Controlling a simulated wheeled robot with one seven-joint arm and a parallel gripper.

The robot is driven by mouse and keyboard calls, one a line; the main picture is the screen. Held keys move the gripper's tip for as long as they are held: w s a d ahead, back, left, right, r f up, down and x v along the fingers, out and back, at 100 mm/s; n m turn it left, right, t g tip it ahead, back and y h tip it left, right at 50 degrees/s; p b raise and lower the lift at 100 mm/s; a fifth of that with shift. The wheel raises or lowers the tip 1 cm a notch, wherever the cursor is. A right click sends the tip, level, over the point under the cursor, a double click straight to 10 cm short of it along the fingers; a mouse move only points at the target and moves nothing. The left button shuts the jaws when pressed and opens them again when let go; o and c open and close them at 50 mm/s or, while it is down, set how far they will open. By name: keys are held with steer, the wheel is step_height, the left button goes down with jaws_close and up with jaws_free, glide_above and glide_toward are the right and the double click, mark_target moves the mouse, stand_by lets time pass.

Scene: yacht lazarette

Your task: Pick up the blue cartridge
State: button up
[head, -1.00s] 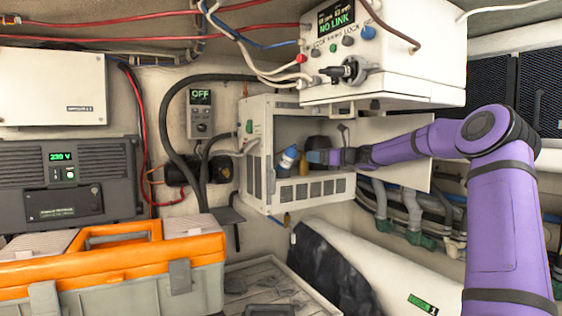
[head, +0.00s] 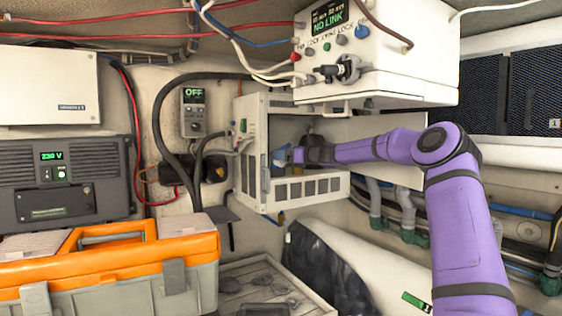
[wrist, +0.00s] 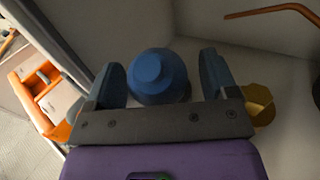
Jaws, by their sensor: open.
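The blue cartridge (wrist: 158,68) is in the wrist view, a round stepped body inside the white open-fronted housing. My gripper (wrist: 161,80) is open, with one finger on each side of the cartridge. Narrow gaps show between the fingers and the cartridge, and nothing is gripped. In the head view, the cartridge (head: 281,157) is a small blue shape in the housing (head: 310,188), just left of my gripper (head: 296,155). Its lower end is hidden behind the gripper's palm in the wrist view.
A brass-coloured piece (wrist: 260,103) lies close outside the right finger. A copper tube (wrist: 275,13) crosses the upper right of the wrist view. The housing's walls surround my gripper. A white control box (head: 385,75) hangs above, and an orange-lidded toolbox (head: 110,262) stands at lower left.

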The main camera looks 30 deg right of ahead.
steer(key=shift+a, duration=0.1)
steer(key=c, duration=1.1)
steer(key=shift+c, duration=0.2)
steer(key=shift+r, duration=0.15)
